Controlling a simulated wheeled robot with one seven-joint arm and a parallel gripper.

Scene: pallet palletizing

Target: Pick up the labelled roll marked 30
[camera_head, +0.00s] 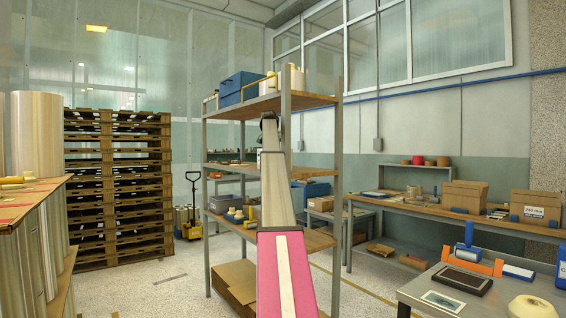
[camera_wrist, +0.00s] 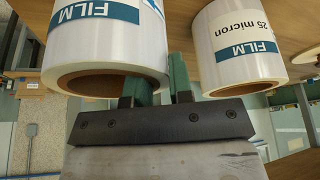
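In the wrist view two white film rolls with blue-and-white labels show upside down. The left roll (camera_wrist: 100,50) reads FILM; its brown core faces me. The right roll (camera_wrist: 237,45) reads FILM and 25 micron. I can read no 30 on either. My gripper (camera_wrist: 165,80) has its two green fingers at the left roll's near right side, one in front of its core opening and one by its right edge. I cannot tell whether they touch or grip it. In the head view my arm reaches toward the top shelf, and my gripper is hidden.
A shelf rack (camera_head: 337,175) stands ahead, with a blue bin (camera_head: 240,88) and pale rolls (camera_head: 291,79) on top. Stacked pallets (camera_head: 118,185) are left. A workbench (camera_head: 405,205) with boxes is right. A near table (camera_head: 415,290) holds a tape dispenser.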

